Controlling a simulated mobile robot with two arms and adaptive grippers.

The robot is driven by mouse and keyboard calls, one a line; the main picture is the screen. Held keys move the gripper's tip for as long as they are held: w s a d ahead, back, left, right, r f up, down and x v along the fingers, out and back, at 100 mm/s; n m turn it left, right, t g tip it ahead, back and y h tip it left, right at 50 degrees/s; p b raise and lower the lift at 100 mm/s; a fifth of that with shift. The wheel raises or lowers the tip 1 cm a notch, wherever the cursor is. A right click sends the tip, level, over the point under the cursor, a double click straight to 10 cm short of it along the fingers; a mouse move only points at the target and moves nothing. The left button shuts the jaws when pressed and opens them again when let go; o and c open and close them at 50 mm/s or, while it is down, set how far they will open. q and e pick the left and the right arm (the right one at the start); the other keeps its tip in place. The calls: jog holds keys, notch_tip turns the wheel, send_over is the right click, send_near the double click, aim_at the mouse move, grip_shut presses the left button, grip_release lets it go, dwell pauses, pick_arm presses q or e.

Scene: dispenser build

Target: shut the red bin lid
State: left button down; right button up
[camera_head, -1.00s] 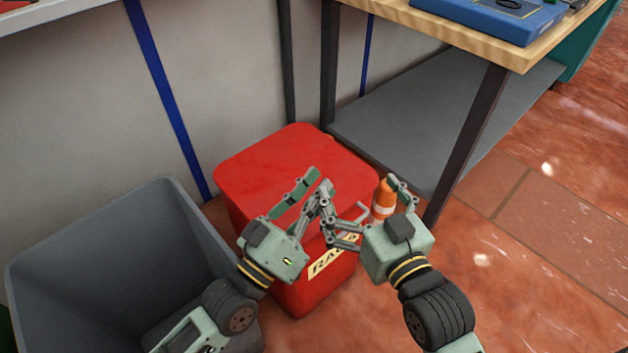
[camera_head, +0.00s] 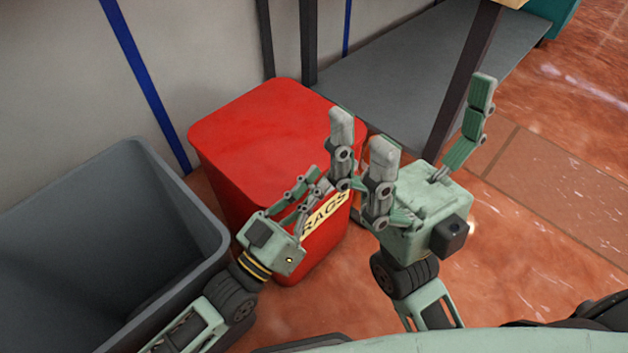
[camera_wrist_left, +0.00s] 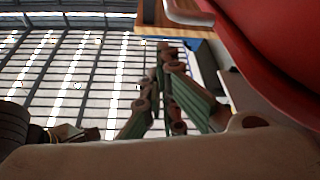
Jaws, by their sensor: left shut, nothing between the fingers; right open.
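The red bin (camera_head: 235,190) stands on the floor in the head view, with a RAGS label (camera_head: 326,214) on its front. Its red lid (camera_head: 265,130) lies flat over the top, with no gap that I can see. My left gripper (camera_head: 316,183) is shut and empty in front of the bin, just below the lid's front edge; I cannot tell whether it touches. My right gripper (camera_head: 420,112) is open and empty, fingers up, at the bin's right front, hiding the lid's right corner. In the left wrist view, red bin surface (camera_wrist_left: 285,40) fills the upper right, beside the left fingers (camera_wrist_left: 165,60).
A grey open bin (camera_head: 70,230) stands close on the left of the red bin. A table leg (camera_head: 465,80) and a low grey shelf (camera_head: 400,75) are behind on the right. The red-brown floor (camera_head: 560,230) is clear at right.

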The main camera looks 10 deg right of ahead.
pick_arm(q)
jog(key=shift+s+d+f+b, duration=0.15)
jog(key=shift+f+b, duration=0.25)
jog(key=shift+f, duration=0.45)
jog(key=shift+s+f+b, duration=0.1)
jog(key=shift+f+b, duration=0.25)
jog(key=shift+f, duration=0.5)
notch_tip(320, 180, up, 10)
jog(key=shift+s+d, duration=0.1)
